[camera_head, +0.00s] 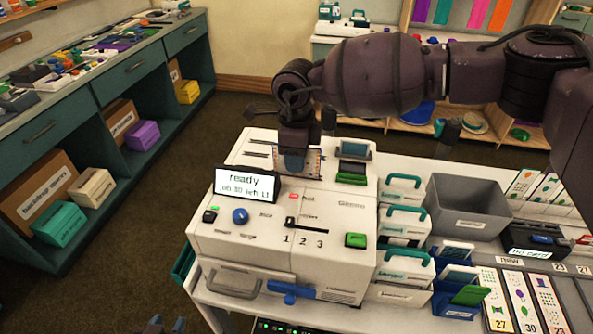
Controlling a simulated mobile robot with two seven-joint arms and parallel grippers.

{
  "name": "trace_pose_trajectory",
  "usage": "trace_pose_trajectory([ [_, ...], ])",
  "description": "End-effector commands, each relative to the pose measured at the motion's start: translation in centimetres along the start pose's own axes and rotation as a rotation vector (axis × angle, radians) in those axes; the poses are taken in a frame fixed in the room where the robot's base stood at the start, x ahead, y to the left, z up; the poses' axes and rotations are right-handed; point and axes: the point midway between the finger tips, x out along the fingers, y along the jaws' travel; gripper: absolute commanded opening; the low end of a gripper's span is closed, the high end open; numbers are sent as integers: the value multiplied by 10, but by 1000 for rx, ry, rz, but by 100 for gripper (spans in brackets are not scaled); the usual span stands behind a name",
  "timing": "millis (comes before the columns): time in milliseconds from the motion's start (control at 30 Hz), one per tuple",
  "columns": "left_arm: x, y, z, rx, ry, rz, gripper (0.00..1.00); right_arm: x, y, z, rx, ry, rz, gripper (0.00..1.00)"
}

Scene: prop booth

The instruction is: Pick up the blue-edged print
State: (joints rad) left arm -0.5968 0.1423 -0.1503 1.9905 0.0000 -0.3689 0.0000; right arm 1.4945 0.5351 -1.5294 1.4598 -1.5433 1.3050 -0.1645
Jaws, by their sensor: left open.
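A pale print (313,164) with a thin bluish edge stands at the back of the white printer (232,247), at the foot of my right arm. My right gripper (296,163) comes down over this print and partly covers it. The fingers overlap the print, and I cannot tell whether they grip it. Another upright piece with a blue-grey top (355,149) stands in a dark and green holder just to its right. My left gripper (166,326) shows only its tips at the bottom edge, open, low and away from the printer.
Teal-handled boxes (403,221) and a grey bin (466,207) stand to the right, beside numbered card slots. My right arm spans the upper right. A counter with shelves (125,77) is at left; open floor lies between.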

Motion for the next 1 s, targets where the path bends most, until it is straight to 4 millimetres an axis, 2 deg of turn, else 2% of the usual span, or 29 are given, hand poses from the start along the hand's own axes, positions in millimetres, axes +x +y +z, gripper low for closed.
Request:
trace_pose_trajectory([
  [167, 0, 0, 0, 0, 0, 0, 43, 0, 0, 0, 0, -1, 0, 34],
  [400, -1, 0, 2, -1, -3, -1, 43, 0, 0, 0, 0, -1, 0, 0],
  [767, -3, -1, 5, -1, -9, -2, 43, -2, 0, 0, 0, -1, -1, 0],
  [867, -2, 0, 6, -1, -9, -2, 43, -9, 0, 1, 0, -3, -2, 0],
  [1000, -1, 0, 8, -1, -9, -2, 43, -29, -1, 1, 0, -3, -3, 0],
])
